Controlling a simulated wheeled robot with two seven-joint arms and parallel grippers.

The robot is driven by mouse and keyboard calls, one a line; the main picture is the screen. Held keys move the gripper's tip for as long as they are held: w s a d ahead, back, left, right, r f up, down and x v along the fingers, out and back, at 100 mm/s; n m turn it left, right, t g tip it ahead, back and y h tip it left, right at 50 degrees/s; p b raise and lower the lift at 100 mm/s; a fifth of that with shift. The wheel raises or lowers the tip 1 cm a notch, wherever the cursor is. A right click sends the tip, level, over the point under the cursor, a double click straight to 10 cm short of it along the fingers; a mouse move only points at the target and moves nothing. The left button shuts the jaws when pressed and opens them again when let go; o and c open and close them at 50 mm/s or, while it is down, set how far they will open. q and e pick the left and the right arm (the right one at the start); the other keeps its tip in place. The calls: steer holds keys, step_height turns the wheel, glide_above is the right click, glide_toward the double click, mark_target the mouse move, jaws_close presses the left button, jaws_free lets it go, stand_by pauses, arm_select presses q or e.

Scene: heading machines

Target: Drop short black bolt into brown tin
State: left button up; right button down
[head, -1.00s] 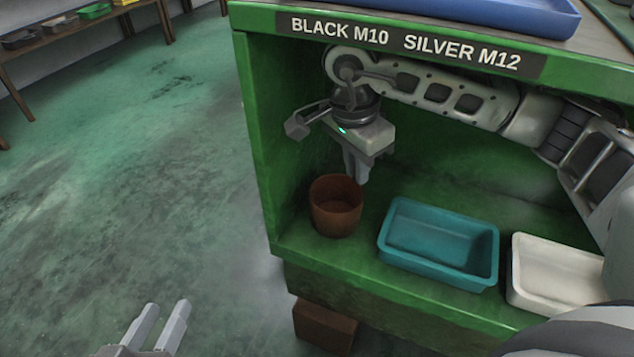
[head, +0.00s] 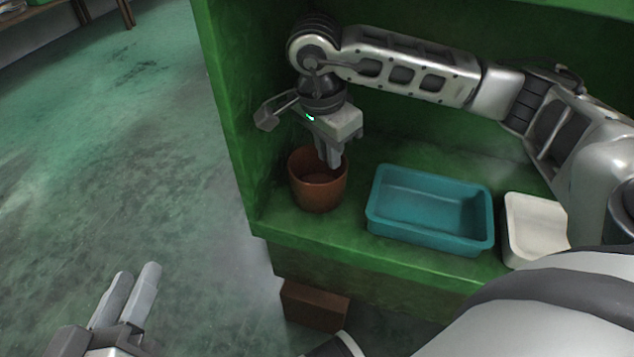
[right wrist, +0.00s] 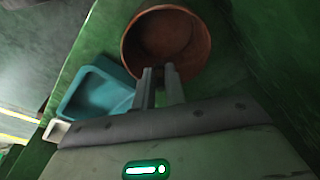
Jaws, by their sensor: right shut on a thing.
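The brown tin (head: 317,196) is a round, open-topped pot standing upright at the left end of the green shelf. In the right wrist view the tin (right wrist: 128,45) shows its open mouth and dark inside. My right gripper (head: 331,162) points down at the tin's mouth, its fingertips overlapping the back right rim in the head view. Its fingers (right wrist: 159,72) are close together with a narrow gap at the near side of the rim. The short black bolt cannot be made out between them.
A teal tray (head: 430,240) stands right of the tin, and a white tray (head: 522,230) is further right, partly hidden by my arm. The green cabinet wall (head: 225,110) is close on the left. A brown block (head: 315,305) lies below the shelf.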

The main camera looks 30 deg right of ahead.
steer(key=c, duration=1.4)
jaws_free()
arm_select(q)
steer(key=shift+r, duration=0.1)
arm_select(e)
steer(key=shift+o, duration=0.2)
